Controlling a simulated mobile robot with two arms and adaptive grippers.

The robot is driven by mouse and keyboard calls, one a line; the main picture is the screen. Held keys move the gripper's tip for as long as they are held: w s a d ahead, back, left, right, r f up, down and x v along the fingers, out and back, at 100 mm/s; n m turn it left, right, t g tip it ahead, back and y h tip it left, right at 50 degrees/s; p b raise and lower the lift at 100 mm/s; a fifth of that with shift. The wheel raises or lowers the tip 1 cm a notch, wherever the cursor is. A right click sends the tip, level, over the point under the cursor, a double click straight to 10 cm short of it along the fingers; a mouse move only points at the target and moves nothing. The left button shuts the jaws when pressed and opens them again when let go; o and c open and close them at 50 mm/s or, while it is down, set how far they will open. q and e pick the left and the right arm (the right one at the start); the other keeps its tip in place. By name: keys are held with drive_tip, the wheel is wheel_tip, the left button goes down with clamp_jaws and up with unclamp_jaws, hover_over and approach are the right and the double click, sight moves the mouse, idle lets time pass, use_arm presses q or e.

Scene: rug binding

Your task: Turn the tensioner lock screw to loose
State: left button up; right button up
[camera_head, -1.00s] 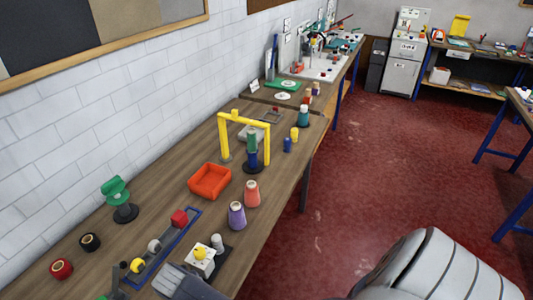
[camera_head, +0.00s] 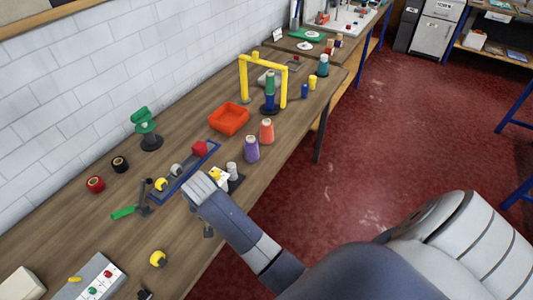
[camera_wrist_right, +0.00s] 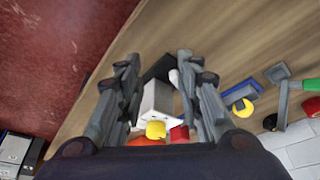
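The white block (camera_head: 225,182) with a round yellow knob (camera_head: 214,174) on it, likely the tensioner and its lock screw, sits near the bench's front edge, partly hidden behind my right arm. In the right wrist view the white block (camera_wrist_right: 157,97) and yellow knob (camera_wrist_right: 155,130) show between the spread fingers of my right gripper (camera_wrist_right: 157,65). That gripper is open, and I see no grip or clear contact on the block. In the head view my right wrist covers the bench just in front of the block. My left gripper is not in view.
A grey cylinder (camera_head: 232,169) stands beside the block. A blue-edged frame (camera_head: 203,160) with a red block lies behind it. A green-handled lever (camera_head: 123,212) is at left.

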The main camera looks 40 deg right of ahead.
drive_tip(key=s+d+f+n+y+b, duration=0.1)
drive_tip(key=s+f+n, duration=0.15)
drive_tip(key=s, duration=0.55)
drive_tip(key=s+d+f+n, duration=0.1)
drive_tip(key=s+f+n, duration=0.15)
drive_tip(key=s, duration=0.55)
drive_tip(key=s+f+n+g+y+b, duration=0.1)
drive_tip(key=s+f+b, duration=0.2)
drive_tip(key=s+f, duration=0.3)
drive_tip(key=shift+s+f+n, duration=0.3)
drive_tip(key=shift+f, duration=2)
